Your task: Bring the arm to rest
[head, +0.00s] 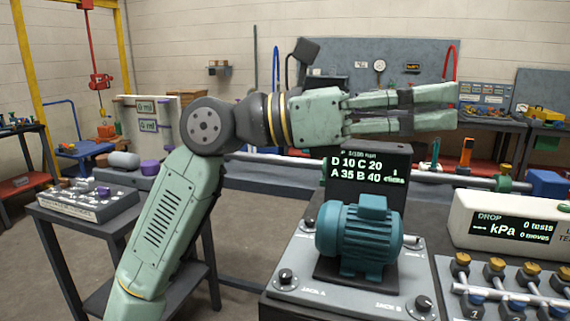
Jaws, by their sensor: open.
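My gripper (432,108) is at the end of my green arm, in the upper middle of the head view. It points to the right and is held level in the air. Its two long fingers are apart and nothing shows between them. It is above and behind a teal motor (358,238) in the picture, with a clear gap between them. The motor sits on a dark plate on a grey bench unit with knobs marked JACK A and JACK B (312,290).
A dark display (367,172) with white text stands behind the motor, just below my gripper. A white kPa meter (510,222) and a panel of brass-topped valves (500,290) are at the right. A low table (85,203) with a grey device is at the left. Open floor shows between.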

